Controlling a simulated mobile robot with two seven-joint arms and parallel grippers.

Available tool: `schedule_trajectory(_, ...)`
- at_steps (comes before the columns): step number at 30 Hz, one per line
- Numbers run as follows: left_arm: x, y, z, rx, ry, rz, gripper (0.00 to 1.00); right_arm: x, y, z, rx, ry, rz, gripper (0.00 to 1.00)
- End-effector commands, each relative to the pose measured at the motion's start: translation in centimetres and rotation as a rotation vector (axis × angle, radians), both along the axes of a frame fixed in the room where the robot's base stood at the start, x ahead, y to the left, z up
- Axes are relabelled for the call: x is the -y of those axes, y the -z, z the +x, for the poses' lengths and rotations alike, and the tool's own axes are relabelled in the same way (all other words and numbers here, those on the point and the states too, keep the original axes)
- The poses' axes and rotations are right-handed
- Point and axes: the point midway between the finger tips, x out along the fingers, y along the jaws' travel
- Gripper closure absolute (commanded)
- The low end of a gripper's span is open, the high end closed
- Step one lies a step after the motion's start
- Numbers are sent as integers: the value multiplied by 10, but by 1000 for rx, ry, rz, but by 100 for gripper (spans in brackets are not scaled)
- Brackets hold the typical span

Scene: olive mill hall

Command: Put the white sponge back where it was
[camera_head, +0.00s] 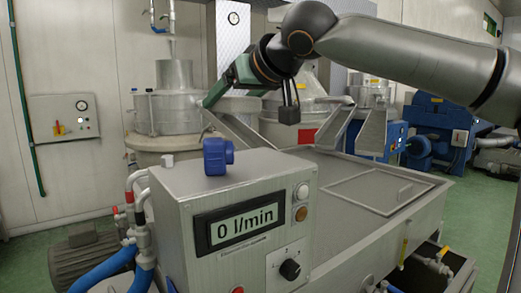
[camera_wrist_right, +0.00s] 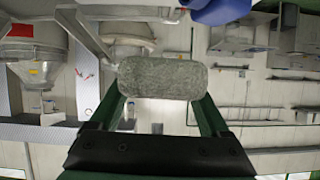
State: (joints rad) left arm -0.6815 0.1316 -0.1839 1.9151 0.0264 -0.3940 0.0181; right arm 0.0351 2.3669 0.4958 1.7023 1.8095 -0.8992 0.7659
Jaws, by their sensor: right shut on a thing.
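My right gripper (camera_head: 208,101) reaches in from the right and hangs above the control box (camera_head: 180,218) in the head view. In the right wrist view its two green fingers (camera_wrist_right: 160,90) are shut on a rounded, speckled block (camera_wrist_right: 163,78), which looks like the sponge. It appears grey rather than white in this view. In the head view I cannot make the block out at the fingers. My left gripper is not in view.
Behind the box is a wide grey lid (camera_head: 350,185). Metal vessels (camera_head: 175,105) and chutes stand farther back.

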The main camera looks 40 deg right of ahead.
Motion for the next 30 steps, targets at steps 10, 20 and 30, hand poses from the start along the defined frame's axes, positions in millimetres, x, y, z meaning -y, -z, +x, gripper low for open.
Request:
schedule_trajectory(10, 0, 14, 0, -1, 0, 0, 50, 54, 53, -10, 1, 0, 1, 81)
schedule_trajectory(20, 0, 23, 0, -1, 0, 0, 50, 67, 80, -12, 0, -1, -2, 81)
schedule_trajectory(30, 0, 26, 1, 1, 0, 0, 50, 67, 98, -12, 1, 1, -1, 81)
